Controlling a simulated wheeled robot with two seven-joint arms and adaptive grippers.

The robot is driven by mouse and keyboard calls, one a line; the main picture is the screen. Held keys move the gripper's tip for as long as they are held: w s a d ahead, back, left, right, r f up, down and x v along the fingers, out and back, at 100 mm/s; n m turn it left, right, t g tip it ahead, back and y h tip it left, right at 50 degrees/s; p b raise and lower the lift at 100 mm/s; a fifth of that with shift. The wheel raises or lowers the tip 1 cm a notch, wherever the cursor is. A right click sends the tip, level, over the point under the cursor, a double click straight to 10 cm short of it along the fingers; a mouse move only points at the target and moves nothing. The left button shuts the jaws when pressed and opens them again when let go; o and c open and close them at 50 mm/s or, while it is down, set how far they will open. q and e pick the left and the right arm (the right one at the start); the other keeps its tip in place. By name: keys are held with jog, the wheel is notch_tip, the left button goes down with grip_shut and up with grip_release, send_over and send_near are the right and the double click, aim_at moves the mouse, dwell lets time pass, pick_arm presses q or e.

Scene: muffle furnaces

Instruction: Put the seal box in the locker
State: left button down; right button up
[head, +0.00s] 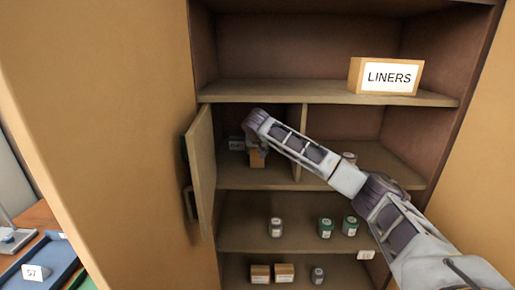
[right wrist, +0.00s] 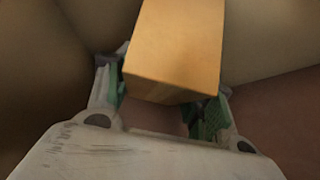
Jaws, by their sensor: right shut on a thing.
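A small tan box, taken as the seal box (head: 258,159), is in my right gripper (head: 254,147) inside the left compartment of the middle shelf. No readable label shows on it. In the right wrist view the box (right wrist: 178,45) sits between the green-padded fingers of the right gripper (right wrist: 162,100), which is shut on it. The locker, taken as this compartment, has a small door (head: 201,165) standing open on its left. The box is low, close to the compartment floor (head: 266,182); I cannot tell whether it touches. My left gripper is out of view.
A divider (head: 299,118) bounds the compartment on the right. A small labelled item (head: 236,145) is at its back left. A LINERS box (head: 385,76) stands on the shelf above. Several jars (head: 326,228) and small boxes (head: 284,272) stand on the shelves below.

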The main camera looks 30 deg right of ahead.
jog(key=o, duration=1.2)
jog(key=shift+d+f, duration=0.1)
jog(key=shift+d, duration=0.15)
jog(key=shift+c, duration=0.2)
jog(key=shift+a, duration=0.1)
jog(key=shift+r, duration=0.2)
